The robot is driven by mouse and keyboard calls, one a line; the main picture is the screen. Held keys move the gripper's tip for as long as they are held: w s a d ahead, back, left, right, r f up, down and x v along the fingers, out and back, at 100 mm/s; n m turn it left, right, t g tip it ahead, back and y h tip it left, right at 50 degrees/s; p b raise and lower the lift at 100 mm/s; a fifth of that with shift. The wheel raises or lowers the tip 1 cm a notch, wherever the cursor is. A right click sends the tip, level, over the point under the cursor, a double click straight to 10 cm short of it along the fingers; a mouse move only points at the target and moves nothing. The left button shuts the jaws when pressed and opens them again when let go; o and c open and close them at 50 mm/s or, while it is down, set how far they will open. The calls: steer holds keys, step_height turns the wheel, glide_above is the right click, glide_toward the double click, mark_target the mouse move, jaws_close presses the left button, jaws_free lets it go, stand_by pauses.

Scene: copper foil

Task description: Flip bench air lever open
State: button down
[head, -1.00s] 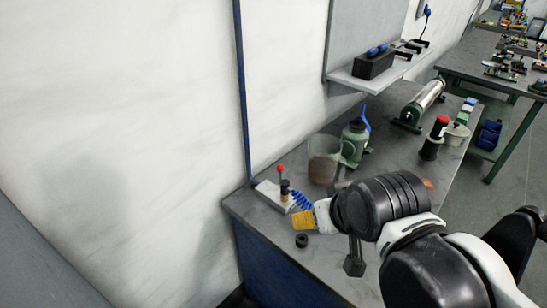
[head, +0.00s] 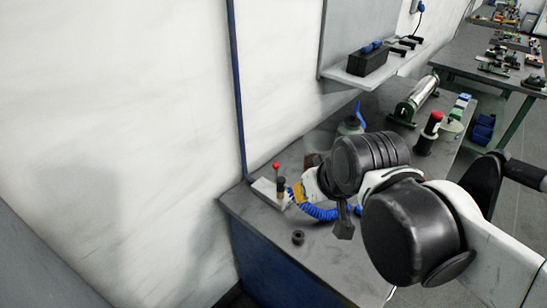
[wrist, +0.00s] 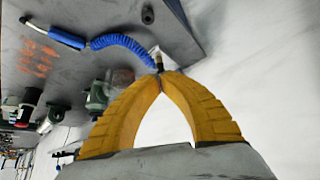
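The bench air lever is a small upright lever with a red ball knob (head: 276,166), on a pale base plate (head: 266,187) at the bench's near left corner. A dark fitting beside it joins a blue coiled hose (head: 318,211). My gripper (head: 291,191) has yellow fingers and is just right of the lever, close to the fitting. In the wrist view the fingertips (wrist: 161,73) meet, with no clear object between them. A small pale and dark piece shows just beyond the tips, at the hose (wrist: 122,40) end. The red knob is not visible there.
A wall shelf (head: 345,78) overhangs the back. The wall is close on the left.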

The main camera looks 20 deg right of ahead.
steer(key=w+r+n+y+p, duration=0.1)
steer(key=w+r+n+p, duration=0.1)
steer(key=w, duration=1.3)
steer(key=n+g+y+p, duration=0.1)
steer(key=n+y+p, duration=0.1)
glide_above(276, 174)
steer(key=w, duration=0.3)
step_height(276, 174, down, 7)
steer(key=shift+s+d+f, duration=0.1)
steer(key=shift+s+d, duration=0.15)
steer(key=shift+d, duration=0.05)
steer(key=b+x, duration=0.4)
steer(key=x, duration=0.6)
steer(key=s, duration=0.1)
steer(key=s+d, duration=0.1)
steer(key=s+f, duration=0.1)
steer(key=s, duration=0.1)
steer(key=shift+d, duration=0.4)
steer(key=shift+b, duration=0.35)
